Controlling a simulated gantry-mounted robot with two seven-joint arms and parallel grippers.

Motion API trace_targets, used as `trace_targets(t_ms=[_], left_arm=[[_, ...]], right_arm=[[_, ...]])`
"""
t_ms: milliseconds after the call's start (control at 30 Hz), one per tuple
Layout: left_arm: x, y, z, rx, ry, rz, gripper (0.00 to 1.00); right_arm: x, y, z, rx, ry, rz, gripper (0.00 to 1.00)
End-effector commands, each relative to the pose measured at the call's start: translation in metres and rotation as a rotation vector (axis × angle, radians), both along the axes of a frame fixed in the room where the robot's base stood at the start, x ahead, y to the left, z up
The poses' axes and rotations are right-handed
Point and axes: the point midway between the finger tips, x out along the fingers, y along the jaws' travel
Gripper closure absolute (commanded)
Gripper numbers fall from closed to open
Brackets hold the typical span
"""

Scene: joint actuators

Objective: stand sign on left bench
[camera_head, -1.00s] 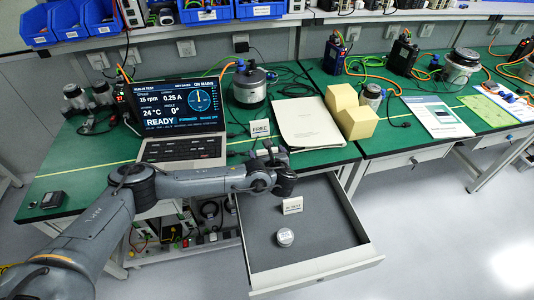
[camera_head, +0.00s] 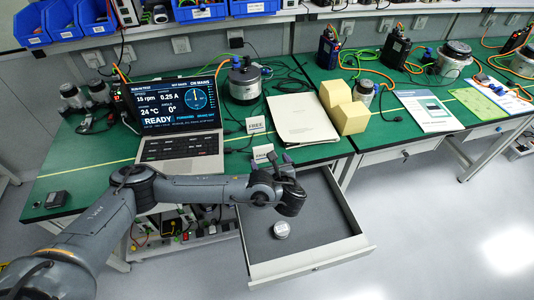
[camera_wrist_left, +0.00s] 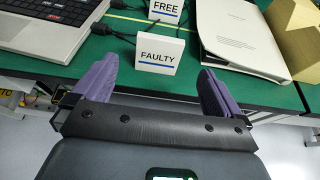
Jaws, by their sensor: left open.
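A white sign reading FAULTY (camera_wrist_left: 157,54) stands upright near the front edge of the left bench (camera_head: 100,165). It also shows in the head view (camera_head: 263,153), just behind my fingers. My left gripper (camera_head: 280,160) is open. In the left wrist view its purple fingers (camera_wrist_left: 158,68) are spread either side of the sign, apart from it. My right gripper is out of view.
My wrist covers part of the drawer. A laptop (camera_head: 180,120) is left of the signs; a binder (camera_head: 303,120) and yellow blocks (camera_head: 343,105) are right.

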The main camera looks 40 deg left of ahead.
Motion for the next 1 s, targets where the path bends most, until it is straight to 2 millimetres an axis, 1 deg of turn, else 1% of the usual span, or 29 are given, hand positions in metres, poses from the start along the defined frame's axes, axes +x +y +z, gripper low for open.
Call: trace_targets(t_ms=[33,133,267,367,467,500,567,600,667,700,733,800,867,933,1000], left_arm=[[-0.003,-0.005,0.003,-0.001,0.000,-0.001,0.00],[-0.008,-0.010,0.005,-0.002,0.000,-0.001,0.00],[-0.013,-0.018,0.003,-0.021,-0.001,-0.003,0.00],[-0.022,-0.035,-0.009,-0.091,-0.007,-0.008,0.00],[-0.041,-0.066,-0.029,-0.233,-0.020,-0.005,0.00],[-0.051,-0.082,-0.037,-0.310,-0.027,0.003,0.00],[-0.069,-0.106,-0.050,-0.443,-0.038,0.028,0.00],[-0.083,-0.122,-0.057,-0.543,-0.048,0.057,0.00],[-0.104,-0.145,-0.066,-0.699,-0.064,0.118,0.00],[-0.119,-0.157,-0.070,-0.804,-0.076,0.170,0.00],[-0.129,-0.165,-0.073,-0.881,-0.086,0.216,0.00],[-0.153,-0.179,-0.077,-1.049,-0.112,0.339,0.00],[-0.172,-0.184,-0.079,-1.181,-0.141,0.464,0.00],[-0.193,-0.185,-0.081,-1.317,-0.184,0.627,0.00],[-0.212,-0.178,-0.082,-1.424,-0.237,0.800,0.00]], right_arm=[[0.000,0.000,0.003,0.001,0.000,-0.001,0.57],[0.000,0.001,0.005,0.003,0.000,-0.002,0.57],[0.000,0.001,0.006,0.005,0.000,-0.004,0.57],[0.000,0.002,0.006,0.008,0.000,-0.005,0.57],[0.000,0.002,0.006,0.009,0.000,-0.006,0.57],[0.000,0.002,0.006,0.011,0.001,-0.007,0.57],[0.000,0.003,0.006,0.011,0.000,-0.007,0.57],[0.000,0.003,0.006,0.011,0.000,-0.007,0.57],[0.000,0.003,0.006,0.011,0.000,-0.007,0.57],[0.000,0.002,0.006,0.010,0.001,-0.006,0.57],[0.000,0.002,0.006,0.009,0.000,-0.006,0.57],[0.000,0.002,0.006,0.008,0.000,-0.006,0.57],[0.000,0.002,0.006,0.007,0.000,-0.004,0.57],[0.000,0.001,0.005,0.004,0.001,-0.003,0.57],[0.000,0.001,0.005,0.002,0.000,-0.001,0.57]])
